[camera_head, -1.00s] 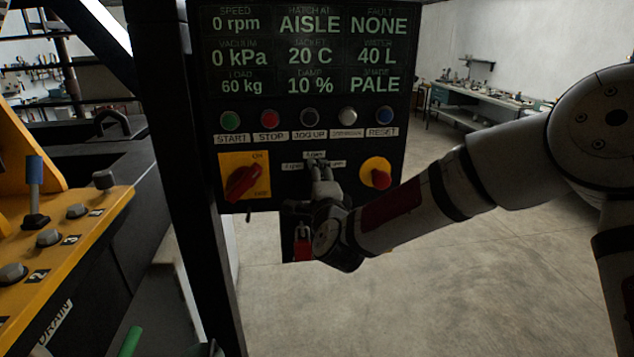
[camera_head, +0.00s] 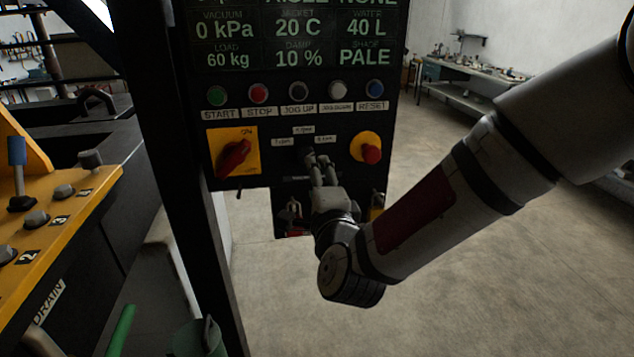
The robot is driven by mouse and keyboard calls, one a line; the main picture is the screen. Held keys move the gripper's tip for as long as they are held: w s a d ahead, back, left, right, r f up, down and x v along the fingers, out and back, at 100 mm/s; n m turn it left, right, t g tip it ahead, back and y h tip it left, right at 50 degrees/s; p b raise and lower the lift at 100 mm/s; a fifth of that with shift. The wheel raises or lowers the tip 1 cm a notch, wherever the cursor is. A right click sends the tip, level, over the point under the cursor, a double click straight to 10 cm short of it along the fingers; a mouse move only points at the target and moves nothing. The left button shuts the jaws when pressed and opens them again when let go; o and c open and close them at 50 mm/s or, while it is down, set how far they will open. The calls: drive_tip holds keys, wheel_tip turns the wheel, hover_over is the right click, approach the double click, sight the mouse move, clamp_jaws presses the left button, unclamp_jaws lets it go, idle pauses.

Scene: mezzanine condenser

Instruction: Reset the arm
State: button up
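My gripper (camera_head: 318,165) is in front of the lower middle of the black control panel (camera_head: 198,110), with its fingers pointing up at the selector area between the red-and-yellow switch and the red button. The fingers look close together, but the gap between them is too small to judge. I cannot tell whether they touch the panel. My arm (camera_head: 440,200) reaches in from the right. A blue button labelled RESET (camera_head: 374,88) is at the right end of the button row.
The row also has START (camera_head: 216,95), STOP (camera_head: 258,93) and jog buttons. A red rotary switch (camera_head: 233,158) and a red button on yellow (camera_head: 371,152) flank my gripper. Yellow machinery (camera_head: 70,215) stands left. Open floor (camera_head: 480,290) lies right. A bench (camera_head: 465,90) is behind.

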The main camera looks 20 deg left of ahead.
drive_tip(key=shift+d, duration=0.1)
idle(0.4)
drive_tip(key=s+d+r+n+g+h, duration=0.25)
drive_tip(key=d+n, duration=0.25)
drive_tip(key=d, duration=0.6)
drive_tip(key=s+d+r+n+g+h, duration=0.25)
drive_tip(key=d+n+h, duration=0.2)
drive_tip(key=d, duration=0.75)
drive_tip(key=s+d+n+g+h, duration=0.2)
drive_tip(key=s+d+n+g, duration=0.1)
drive_tip(key=s+d, duration=1.3)
drive_tip(key=s+g, duration=0.1)
drive_tip(key=s, duration=0.1)
drive_tip(key=shift+s+d, duration=0.35)
drive_tip(key=shift+d, duration=0.05)
drive_tip(key=shift+r, duration=0.1)
